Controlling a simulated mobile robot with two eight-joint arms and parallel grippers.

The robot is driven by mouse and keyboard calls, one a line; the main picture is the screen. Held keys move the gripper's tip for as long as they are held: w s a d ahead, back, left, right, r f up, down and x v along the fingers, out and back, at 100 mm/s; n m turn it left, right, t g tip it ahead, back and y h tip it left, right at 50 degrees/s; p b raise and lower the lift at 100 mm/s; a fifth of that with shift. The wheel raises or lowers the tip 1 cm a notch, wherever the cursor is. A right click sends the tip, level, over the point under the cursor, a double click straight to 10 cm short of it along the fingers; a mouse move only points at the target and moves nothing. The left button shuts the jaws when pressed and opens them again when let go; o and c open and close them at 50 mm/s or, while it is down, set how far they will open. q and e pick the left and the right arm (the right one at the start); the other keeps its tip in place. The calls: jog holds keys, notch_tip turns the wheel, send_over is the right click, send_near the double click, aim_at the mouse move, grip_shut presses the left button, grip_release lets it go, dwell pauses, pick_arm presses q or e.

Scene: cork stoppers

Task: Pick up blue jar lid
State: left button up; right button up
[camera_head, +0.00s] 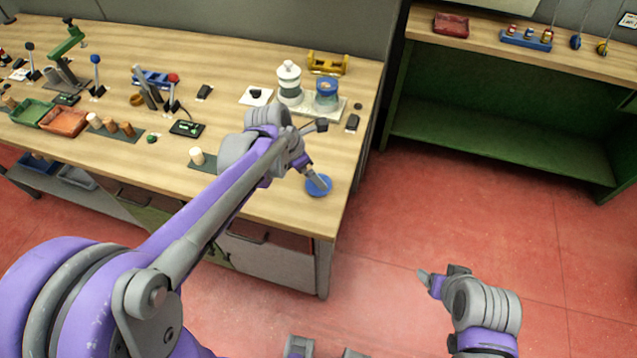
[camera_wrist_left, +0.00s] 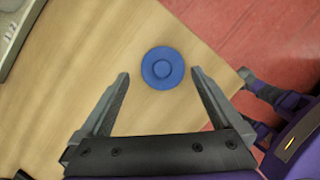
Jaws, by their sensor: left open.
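The blue jar lid (camera_head: 319,185) lies flat on the wooden bench near its front right corner. In the left wrist view the lid (camera_wrist_left: 163,68) is a round blue disc with a raised round knob in its middle. My left gripper (camera_head: 317,178) is above the lid in the head view. In the wrist view my left gripper (camera_wrist_left: 158,78) is open, its two fingers apart on either side of the lid's near edge, with nothing between them held. My right gripper (camera_head: 424,279) is over the red floor, away from the bench; its jaw opening is too small to make out.
On the wooden bench (camera_head: 230,65), a white jar (camera_head: 289,83) and a blue-topped jar (camera_head: 327,95) stand on a pale tray behind my left gripper. A cork stopper (camera_head: 197,156) stands left of my arm.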

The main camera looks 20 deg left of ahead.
pick_arm(q)
jog(key=x, duration=0.5)
jog(key=shift+s+d, duration=0.1)
jog(key=c, duration=1.1)
